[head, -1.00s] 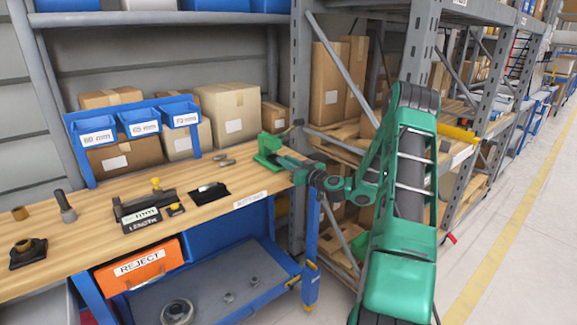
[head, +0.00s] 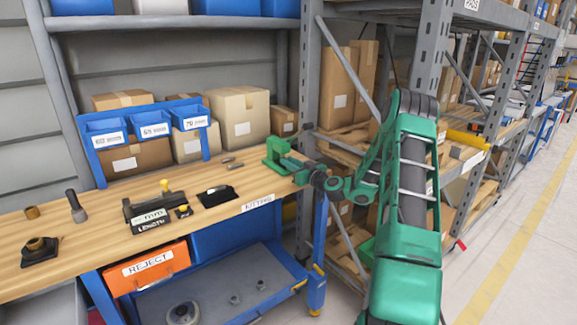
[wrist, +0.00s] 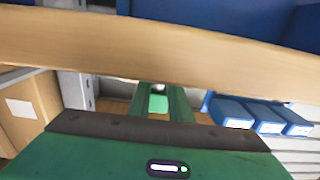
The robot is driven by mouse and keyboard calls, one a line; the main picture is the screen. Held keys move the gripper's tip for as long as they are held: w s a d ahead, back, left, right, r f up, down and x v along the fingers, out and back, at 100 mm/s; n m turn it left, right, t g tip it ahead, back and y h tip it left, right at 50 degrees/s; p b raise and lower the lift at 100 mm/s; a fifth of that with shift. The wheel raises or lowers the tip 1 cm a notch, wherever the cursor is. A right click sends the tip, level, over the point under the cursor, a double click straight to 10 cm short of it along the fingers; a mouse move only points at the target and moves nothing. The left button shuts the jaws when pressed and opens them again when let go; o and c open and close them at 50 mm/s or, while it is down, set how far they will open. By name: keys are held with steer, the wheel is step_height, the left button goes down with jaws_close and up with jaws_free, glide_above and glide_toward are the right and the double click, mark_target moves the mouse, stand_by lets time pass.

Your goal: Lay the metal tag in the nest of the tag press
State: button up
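I cannot make out the metal tag for certain, nor the nest of the press.
An orange REJECT bin (head: 148,270) is below.

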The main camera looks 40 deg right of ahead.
steer(key=o, duration=0.5)
steer(key=shift+s, duration=0.1)
